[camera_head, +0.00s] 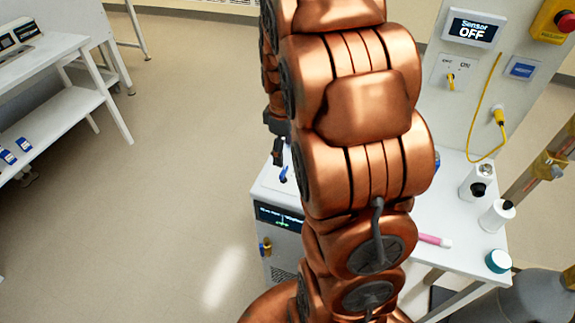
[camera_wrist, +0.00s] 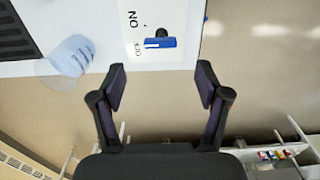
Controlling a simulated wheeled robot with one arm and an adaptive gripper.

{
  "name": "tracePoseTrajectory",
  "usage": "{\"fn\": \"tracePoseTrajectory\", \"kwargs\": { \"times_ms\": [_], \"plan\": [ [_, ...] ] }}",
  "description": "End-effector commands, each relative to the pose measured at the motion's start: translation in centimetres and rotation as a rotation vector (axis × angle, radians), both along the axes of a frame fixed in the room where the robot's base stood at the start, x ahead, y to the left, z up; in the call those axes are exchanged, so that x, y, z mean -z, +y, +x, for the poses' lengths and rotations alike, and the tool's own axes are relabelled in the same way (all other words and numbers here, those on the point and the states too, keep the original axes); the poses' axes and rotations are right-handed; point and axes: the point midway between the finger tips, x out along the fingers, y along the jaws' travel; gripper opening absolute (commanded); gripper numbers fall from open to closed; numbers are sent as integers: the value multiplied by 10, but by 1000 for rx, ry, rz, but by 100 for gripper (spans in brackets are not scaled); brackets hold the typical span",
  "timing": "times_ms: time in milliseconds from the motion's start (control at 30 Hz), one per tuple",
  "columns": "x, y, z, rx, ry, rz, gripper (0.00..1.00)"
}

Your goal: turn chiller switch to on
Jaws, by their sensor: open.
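The chiller (camera_head: 266,240) is a white box with a dark display, partly hidden behind my arm in the head view. Its switch, a blue bar on a dark pivot (camera_wrist: 160,42), sits on a white label plate in the wrist view. The plate reads ON, turned sideways, above a smaller label I cannot read clearly. The bar lies crosswise in the picture. A blue handle (camera_head: 284,174) also shows on the chiller top in the head view. My gripper (camera_wrist: 161,80) is open and empty, with the switch ahead between its fingertips and apart from them.
A translucent bluish cup-like thing (camera_wrist: 70,56) and a dark grille (camera_wrist: 15,35) lie left of the switch. The floor at left is clear.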

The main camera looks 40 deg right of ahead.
Motion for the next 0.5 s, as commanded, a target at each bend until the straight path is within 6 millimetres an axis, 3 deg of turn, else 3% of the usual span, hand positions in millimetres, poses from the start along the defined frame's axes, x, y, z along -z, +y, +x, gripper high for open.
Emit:
{"fn": "tracePoseTrajectory", "kwargs": {
  "times_ms": [500],
  "plan": [
    [60, 0, -1, 3, 3, 2, 75]
  ]
}}
